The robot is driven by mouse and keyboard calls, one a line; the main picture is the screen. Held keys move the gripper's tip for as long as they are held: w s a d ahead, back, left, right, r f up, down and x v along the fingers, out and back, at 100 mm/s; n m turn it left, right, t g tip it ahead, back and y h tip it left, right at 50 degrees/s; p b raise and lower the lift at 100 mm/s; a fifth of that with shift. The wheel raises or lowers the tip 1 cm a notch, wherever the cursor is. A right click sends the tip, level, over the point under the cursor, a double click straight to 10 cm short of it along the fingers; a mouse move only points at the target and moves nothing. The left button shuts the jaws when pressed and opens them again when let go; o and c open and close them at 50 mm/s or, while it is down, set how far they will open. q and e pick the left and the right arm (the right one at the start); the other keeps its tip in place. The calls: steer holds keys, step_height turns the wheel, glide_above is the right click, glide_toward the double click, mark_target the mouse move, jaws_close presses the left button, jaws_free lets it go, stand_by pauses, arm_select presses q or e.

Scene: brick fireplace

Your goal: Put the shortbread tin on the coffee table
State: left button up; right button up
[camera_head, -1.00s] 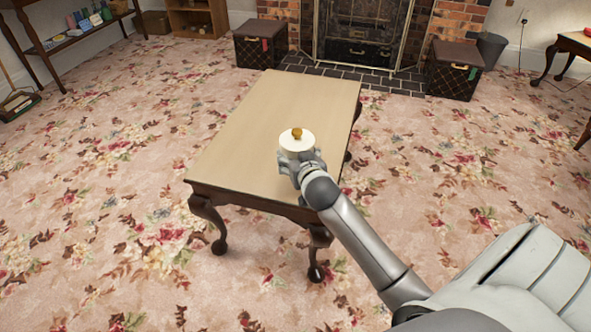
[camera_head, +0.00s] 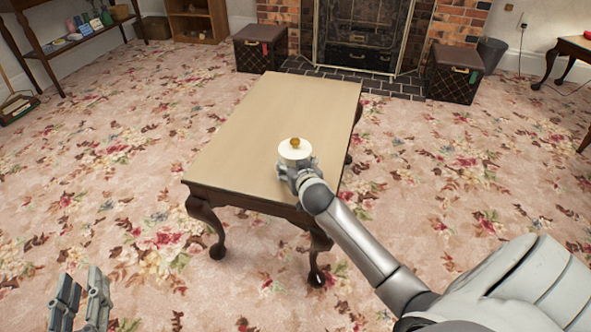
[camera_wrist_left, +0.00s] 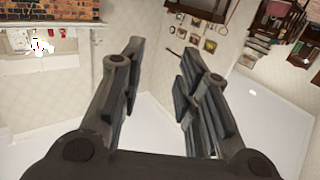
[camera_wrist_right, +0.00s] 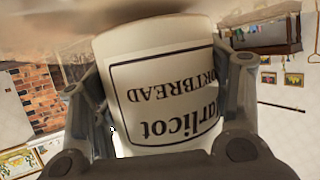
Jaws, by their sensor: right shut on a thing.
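The shortbread tin (camera_head: 294,149) is white with a brown knob on its lid. In the right wrist view the tin (camera_wrist_right: 165,95) shows a printed label with "SHORTBREAD", upside down in that picture. My right gripper (camera_head: 297,165) is shut on the tin, its fingers on either side of it. The tin is upright over the near right part of the coffee table (camera_head: 280,105); I cannot tell whether its base touches the top. My left gripper (camera_head: 80,300) is at the lower left of the head view, away from the table. It is open and empty in the left wrist view (camera_wrist_left: 158,85).
The tabletop is otherwise bare. Two dark boxes (camera_head: 261,47) (camera_head: 454,72) flank the brick fireplace behind it. A side table (camera_head: 70,40) with small items stands at the upper left, and another table (camera_head: 575,45) at the right. Floral carpet around the coffee table is clear.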

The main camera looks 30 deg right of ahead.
arm_select(q)
steer(key=shift+d+r+t, duration=0.15)
steer(key=shift+r+t, duration=0.35)
steer(key=shift+r, duration=0.4)
arm_select(e)
steer(key=shift+f, duration=0.3)
steer(key=shift+f, duration=0.1)
steer(key=o, duration=1.7)
arm_select(q)
steer(key=shift+r+h, duration=0.2)
steer(key=shift+h, duration=0.1)
arm_select(e)
steer(key=shift+o, duration=0.2)
